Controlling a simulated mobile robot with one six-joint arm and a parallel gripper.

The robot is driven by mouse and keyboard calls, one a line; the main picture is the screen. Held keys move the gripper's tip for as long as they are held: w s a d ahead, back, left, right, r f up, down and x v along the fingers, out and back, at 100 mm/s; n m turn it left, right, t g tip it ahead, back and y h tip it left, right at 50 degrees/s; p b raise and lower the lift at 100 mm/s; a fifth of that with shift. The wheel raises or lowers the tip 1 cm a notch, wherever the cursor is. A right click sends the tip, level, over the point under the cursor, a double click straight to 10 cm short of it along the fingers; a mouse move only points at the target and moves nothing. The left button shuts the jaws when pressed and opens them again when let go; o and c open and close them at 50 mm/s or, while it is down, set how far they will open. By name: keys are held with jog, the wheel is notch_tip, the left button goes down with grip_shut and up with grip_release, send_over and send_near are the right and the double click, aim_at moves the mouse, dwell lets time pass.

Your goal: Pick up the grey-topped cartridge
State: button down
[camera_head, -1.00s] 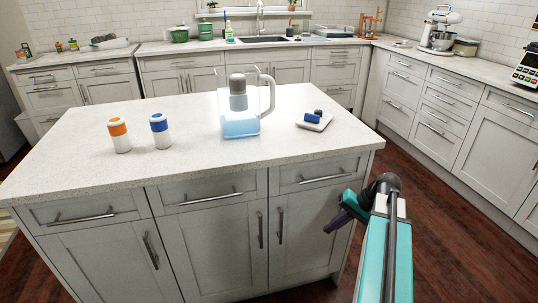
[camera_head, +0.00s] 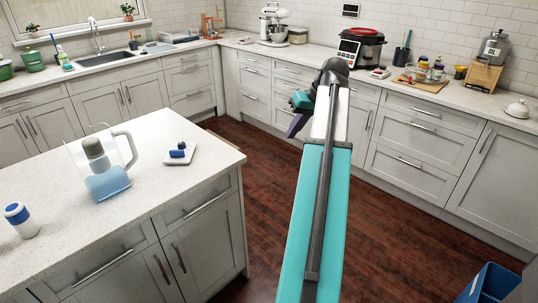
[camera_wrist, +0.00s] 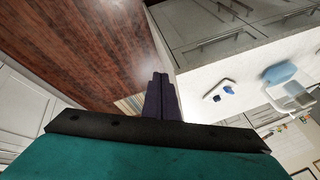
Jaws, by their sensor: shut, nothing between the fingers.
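A clear pitcher (camera_head: 128,150) with light blue water stands on the white island counter, on the left of the head view. The grey-topped cartridge (camera_head: 94,148) shows upright in the pitcher, its lower part towards the water. A blue-topped white cartridge (camera_head: 22,220) stands at the left edge. A blue piece (camera_head: 178,153) lies on a small white tray (camera_head: 194,153) right of the pitcher. My gripper (camera_head: 294,126) is shut and empty, over the floor right of the island. In the wrist view its dark fingers (camera_wrist: 160,82) are together; the pitcher (camera_wrist: 292,97) is at the right.
The island counter (camera_head: 60,172) is clear between these things. Open wood floor (camera_head: 285,180) lies between the island and the wall cabinets. A red-lidded cooker (camera_head: 362,47) and a cutting board (camera_head: 420,83) are on the back counter. A blue bin (camera_head: 490,285) stands at the bottom right.

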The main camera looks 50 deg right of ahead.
jog(key=s+d+r+n+p, duration=0.1)
jog(key=s+r, duration=0.1)
jog(key=r, duration=0.3)
jog(key=s+d+r+n+h+p, duration=0.1)
jog(key=s+d+r+n, duration=0.1)
jog(key=r, duration=0.3)
jog(key=s+d+r+n+g+p, duration=0.1)
jog(key=s+d+r, duration=0.1)
jog(key=r, duration=0.3)
jog(key=shift+s+r+h, duration=0.2)
jog(key=shift+s+h, duration=0.1)
jog(key=shift+s, duration=0.5)
jog(key=c, duration=2.5)
grip_release()
